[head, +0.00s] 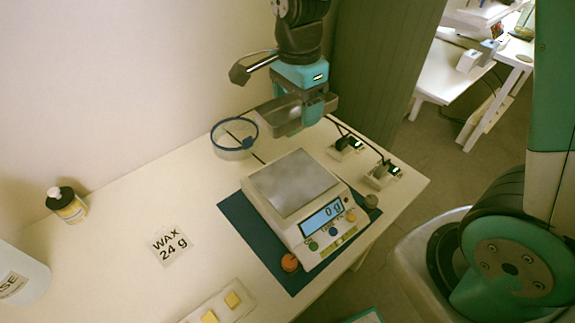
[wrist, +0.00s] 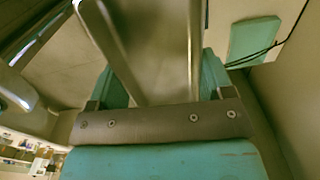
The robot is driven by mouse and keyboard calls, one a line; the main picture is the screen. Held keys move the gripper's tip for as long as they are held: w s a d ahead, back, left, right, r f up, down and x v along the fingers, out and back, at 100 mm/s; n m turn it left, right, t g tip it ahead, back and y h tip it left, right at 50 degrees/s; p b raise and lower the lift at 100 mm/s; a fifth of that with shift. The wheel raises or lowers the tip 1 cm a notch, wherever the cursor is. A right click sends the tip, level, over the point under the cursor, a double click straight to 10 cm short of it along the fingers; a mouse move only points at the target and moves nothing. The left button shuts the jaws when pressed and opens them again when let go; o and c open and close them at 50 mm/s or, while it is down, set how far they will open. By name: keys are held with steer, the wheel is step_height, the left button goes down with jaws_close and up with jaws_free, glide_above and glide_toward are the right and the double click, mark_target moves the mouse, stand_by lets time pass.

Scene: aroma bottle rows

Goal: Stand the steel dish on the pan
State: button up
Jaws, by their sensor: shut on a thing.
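The steel dish (head: 278,117) is a shallow metal tray held in the air at the back of the table. My gripper (head: 312,110) is shut on its right part. In the wrist view, shiny metal edges of the dish (wrist: 112,45) run up between my fingers (wrist: 160,85). The pan (head: 293,183) is the bare square steel plate on top of the white scale (head: 318,225). The dish is above and behind the pan, apart from it. The scale display reads 0 g.
The scale stands on a dark blue mat (head: 240,216). A clear vessel with a blue rim (head: 235,146) stands behind it. Plugs with cables (head: 382,174) lie to its right.

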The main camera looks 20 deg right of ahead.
mark_target(293, 179)
step_height(293, 179, down, 19)
steer(key=shift+a+r, duration=0.1)
steer(key=shift+a, duration=0.05)
steer(key=shift+f, duration=0.2)
steer(key=o, duration=0.9)
steer(key=shift+o, duration=0.2)
steer(key=shift+r, duration=0.15)
step_height(293, 179, up, 13)
steer(key=s+a+r+n+y, duration=0.2)
steer(key=s+r+n, duration=0.4)
steer(key=s+n, duration=0.3)
steer(key=s+a+r+n+y, duration=0.2)
steer(key=s+r+n, duration=0.5)
steer(key=n, duration=0.6)
steer(key=s, duration=0.2)
steer(key=shift+s+a+r, duration=0.2)
steer(key=shift+s+a, duration=0.15)
steer(key=shift+a, duration=0.05)
